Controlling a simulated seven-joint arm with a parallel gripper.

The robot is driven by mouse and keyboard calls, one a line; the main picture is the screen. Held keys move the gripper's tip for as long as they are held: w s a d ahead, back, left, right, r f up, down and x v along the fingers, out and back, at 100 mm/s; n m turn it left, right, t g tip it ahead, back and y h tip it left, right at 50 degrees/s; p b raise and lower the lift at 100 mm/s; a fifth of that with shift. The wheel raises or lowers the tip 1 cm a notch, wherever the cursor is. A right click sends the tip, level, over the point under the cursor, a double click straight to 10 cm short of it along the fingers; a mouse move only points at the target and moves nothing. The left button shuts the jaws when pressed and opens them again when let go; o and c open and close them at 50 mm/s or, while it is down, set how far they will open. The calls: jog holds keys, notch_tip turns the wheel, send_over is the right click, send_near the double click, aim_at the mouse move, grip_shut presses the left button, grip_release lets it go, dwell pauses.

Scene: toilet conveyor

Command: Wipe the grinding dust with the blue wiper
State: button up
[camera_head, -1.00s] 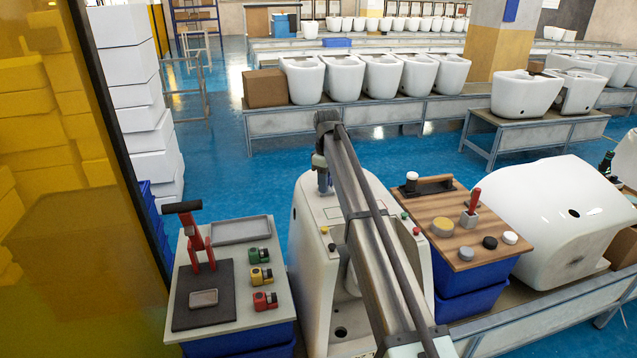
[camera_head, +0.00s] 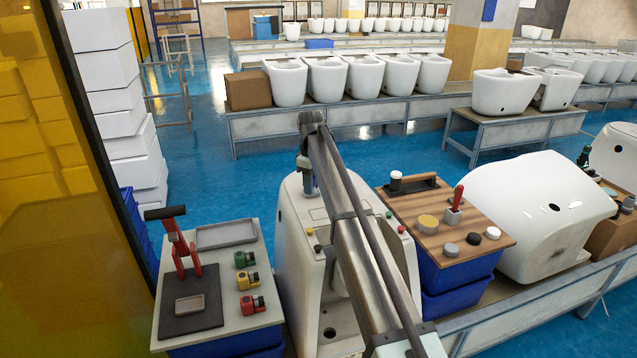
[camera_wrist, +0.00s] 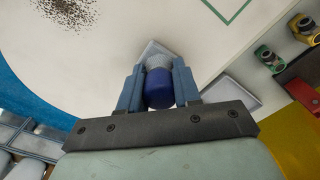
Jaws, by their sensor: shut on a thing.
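My gripper (camera_wrist: 158,82) is shut on the blue wiper (camera_wrist: 159,92), which sits between its two fingers in the wrist view. The wiper has a dark blue body and a paler, bristly-looking end. In the head view the wiper (camera_head: 310,184) shows below the end of my arm, by the top of the white toilet piece (camera_head: 289,240). The grinding dust (camera_wrist: 68,12) is a dark speckled patch on the white surface, at the upper left of the wrist view and apart from the wiper. In the head view I cannot make out the dust, and my arm hides part of the piece.
A side table (camera_head: 232,290) at left holds a red-handled tool (camera_head: 183,252), a grey tray (camera_head: 226,234) and green, yellow and red items. A wooden board (camera_head: 405,218) with small tools lies right. A large white toilet piece (camera_head: 530,212) stands beyond it.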

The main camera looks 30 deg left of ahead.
jog(key=shift+s+a, duration=1.4)
jog(key=shift+s+a+r, duration=0.15)
notch_tip(320, 180, up, 8)
